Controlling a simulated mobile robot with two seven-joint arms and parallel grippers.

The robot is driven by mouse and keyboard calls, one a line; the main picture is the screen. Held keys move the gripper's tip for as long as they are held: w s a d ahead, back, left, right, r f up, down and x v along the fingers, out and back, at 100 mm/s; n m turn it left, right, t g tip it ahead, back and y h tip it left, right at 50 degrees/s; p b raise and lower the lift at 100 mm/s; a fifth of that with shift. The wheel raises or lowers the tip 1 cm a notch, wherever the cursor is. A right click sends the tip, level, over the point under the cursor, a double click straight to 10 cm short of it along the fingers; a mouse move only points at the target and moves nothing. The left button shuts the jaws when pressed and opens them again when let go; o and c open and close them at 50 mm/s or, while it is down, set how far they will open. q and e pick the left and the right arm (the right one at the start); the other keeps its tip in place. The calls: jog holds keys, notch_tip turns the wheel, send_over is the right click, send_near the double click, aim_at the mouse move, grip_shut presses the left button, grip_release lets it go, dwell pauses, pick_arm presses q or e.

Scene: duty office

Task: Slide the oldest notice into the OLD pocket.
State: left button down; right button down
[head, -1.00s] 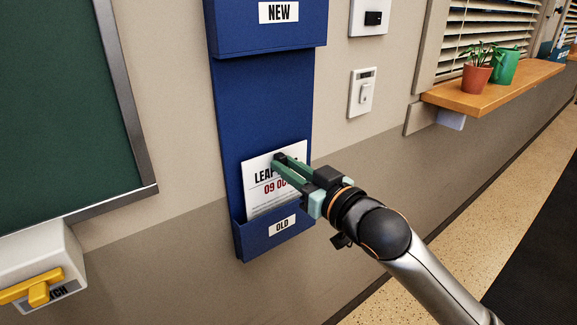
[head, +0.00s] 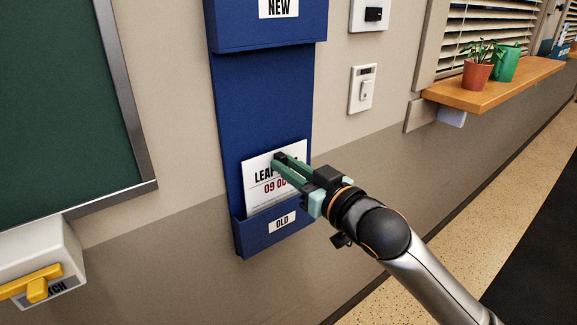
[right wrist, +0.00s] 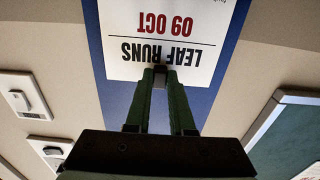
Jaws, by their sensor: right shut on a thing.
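The white notice (head: 262,189) reads "LEAF RUNS" and "09 OCT" and stands upright, its lower part hidden behind the front of the OLD pocket (head: 255,235). It shows upside down in the right wrist view (right wrist: 165,30). My right gripper (head: 279,160) is shut on the notice near its top edge. Its green fingers cover part of the lettering. The NEW pocket (head: 303,36) is at the top of the same blue wall holder; what it holds is not in view. My left gripper is not in view.
Right of the holder, a switch plate (head: 362,90) is on the wall. A wooden sill (head: 490,86) with a plant in a red pot (head: 475,76) juts out at right. A green board (head: 60,110) and a white box with a yellow handle (head: 37,284) are at left.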

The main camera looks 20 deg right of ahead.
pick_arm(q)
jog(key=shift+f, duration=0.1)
pick_arm(e)
jog(key=c, duration=0.7)
grip_release()
pick_arm(q)
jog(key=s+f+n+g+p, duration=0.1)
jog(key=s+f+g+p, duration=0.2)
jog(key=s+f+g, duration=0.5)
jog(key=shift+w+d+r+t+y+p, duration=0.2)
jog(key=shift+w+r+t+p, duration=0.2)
jog(key=shift+p, duration=0.35)
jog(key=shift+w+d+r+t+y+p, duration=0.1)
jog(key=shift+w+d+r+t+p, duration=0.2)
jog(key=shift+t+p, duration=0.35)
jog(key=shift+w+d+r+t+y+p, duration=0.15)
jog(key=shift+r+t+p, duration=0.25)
jog(key=shift+p, duration=0.4)
pick_arm(e)
jog(key=v, duration=1.2)
jog(key=shift+s, duration=0.2)
